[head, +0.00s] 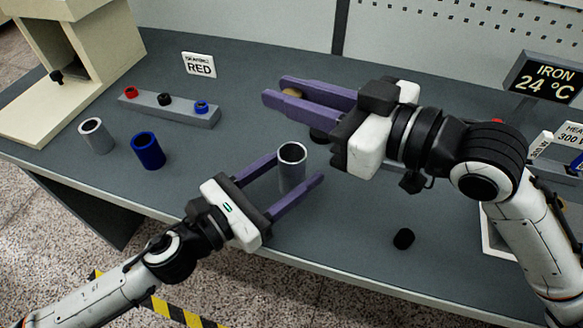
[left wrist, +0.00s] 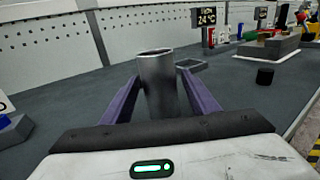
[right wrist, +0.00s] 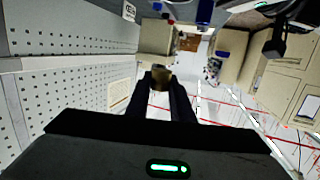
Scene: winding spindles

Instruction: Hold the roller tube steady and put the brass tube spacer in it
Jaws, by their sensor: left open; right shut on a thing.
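A grey metal roller tube (head: 292,172) stands upright on the table with its open end up. My left gripper (head: 296,168) is open, with one finger on each side of the tube; it also shows in the left wrist view around the tube (left wrist: 157,85). I cannot tell whether either finger touches it. My right gripper (head: 275,88) is shut on the brass tube spacer (head: 292,93), behind the roller tube in the head view. The spacer also shows between the fingertips in the right wrist view (right wrist: 161,77), where its lower part is hidden.
Another grey tube (head: 95,136) and a blue tube (head: 148,151) stand at the left. Behind them is a grey rack (head: 180,111) with red, black and blue pieces. A small black cylinder (head: 403,239) stands at the front right. A sign (head: 200,65) reads RED.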

